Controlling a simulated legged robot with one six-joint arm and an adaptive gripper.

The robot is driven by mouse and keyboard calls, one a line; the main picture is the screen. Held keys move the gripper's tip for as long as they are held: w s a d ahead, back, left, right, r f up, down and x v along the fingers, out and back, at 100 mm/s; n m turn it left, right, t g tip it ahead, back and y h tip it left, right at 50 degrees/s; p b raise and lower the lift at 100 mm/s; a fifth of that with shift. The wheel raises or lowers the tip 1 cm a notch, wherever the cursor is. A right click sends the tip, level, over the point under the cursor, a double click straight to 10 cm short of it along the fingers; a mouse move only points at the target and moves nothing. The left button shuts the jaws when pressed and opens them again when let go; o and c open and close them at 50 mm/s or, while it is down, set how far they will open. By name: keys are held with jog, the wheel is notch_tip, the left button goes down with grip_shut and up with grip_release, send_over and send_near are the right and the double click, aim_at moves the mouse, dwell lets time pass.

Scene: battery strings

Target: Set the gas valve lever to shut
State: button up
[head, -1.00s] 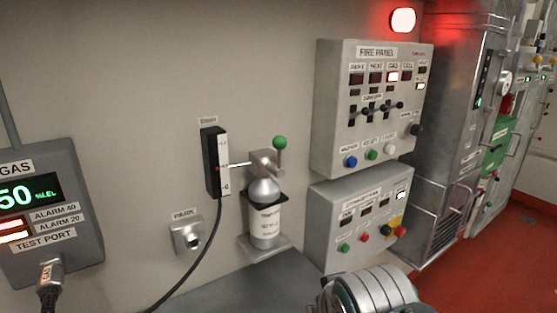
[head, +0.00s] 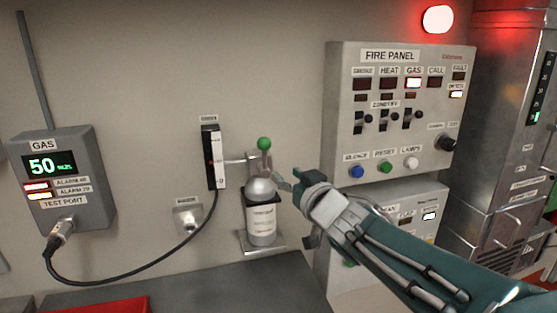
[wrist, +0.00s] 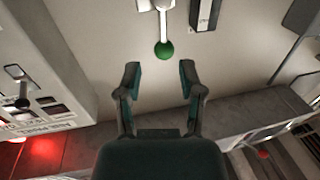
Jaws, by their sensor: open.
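The valve lever's green ball knob (head: 264,143) stands upright on the valve above a white labelled gas bottle (head: 262,217) on a wall shelf. A thin rod runs left from the valve to a black vertical scale (head: 213,158). My gripper (head: 283,181) is just right of the valve, below knob height. In the wrist view the open fingers (wrist: 160,70) are empty, and the green knob (wrist: 164,49) shows beyond the gap between them, apart from both.
The gas meter (head: 62,180) at left reads 50, with a hose looping from its test port.

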aim_at(266, 160)
jog(key=x, duration=0.9)
jog(key=shift+w, duration=0.45)
jog(key=shift+w+a, duration=0.1)
jog(key=shift+a, duration=0.6)
jog(key=shift+a+f, duration=0.1)
jog(key=shift+a, duration=0.05)
jog(key=shift+c, duration=0.6)
jog(key=c, duration=0.5)
jog(key=shift+d, duration=0.4)
grip_shut()
